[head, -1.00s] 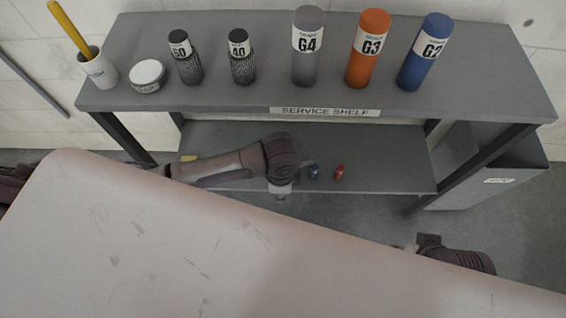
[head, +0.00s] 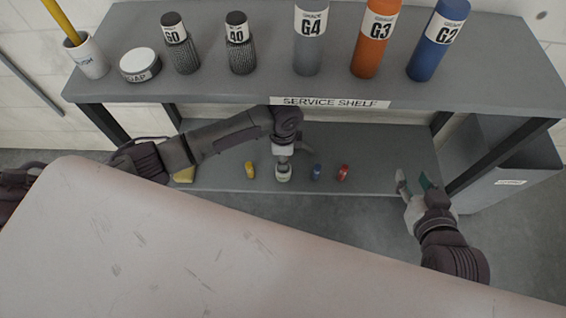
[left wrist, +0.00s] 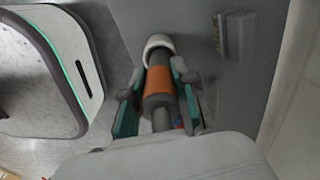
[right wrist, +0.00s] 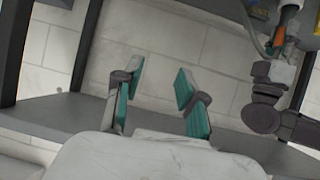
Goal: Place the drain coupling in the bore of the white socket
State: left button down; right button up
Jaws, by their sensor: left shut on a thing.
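The drain coupling (left wrist: 158,82), a grey cylinder with an orange band, is between the fingers of my left gripper (left wrist: 158,100), which is shut on it. In the left wrist view its far end meets the white socket (left wrist: 158,42); how deep it sits in the bore cannot be told. In the head view the white socket (head: 283,175) stands on the lower shelf, directly under my left gripper (head: 283,158), which hides most of the coupling. My right gripper (head: 413,188) is open and empty at the lower shelf's right end; its parted fingers (right wrist: 158,92) show in the right wrist view.
On the lower shelf (head: 380,150) are small yellow (head: 249,170), blue (head: 317,172) and red (head: 343,173) parts beside the socket. The upper shelf (head: 270,85) above holds several bottles, a tin and a brush cup. A grey bin (head: 500,185) stands at the right.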

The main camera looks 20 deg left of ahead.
pick_arm(q)
notch_tip(320, 180, down, 3)
jog(key=shift+f+b, duration=0.1)
jog(key=shift+b, duration=0.5)
pick_arm(e)
notch_tip(320, 180, up, 6)
jog(key=w+a+t+y, duration=0.1)
jog(key=w+t, duration=0.2)
jog(key=t, duration=0.1)
jog(key=shift+a+f, duration=0.2)
jog(key=shift+a, duration=0.1)
pick_arm(q)
jog(key=shift+f, duration=0.15)
jog(key=c, duration=0.9)
grip_release()
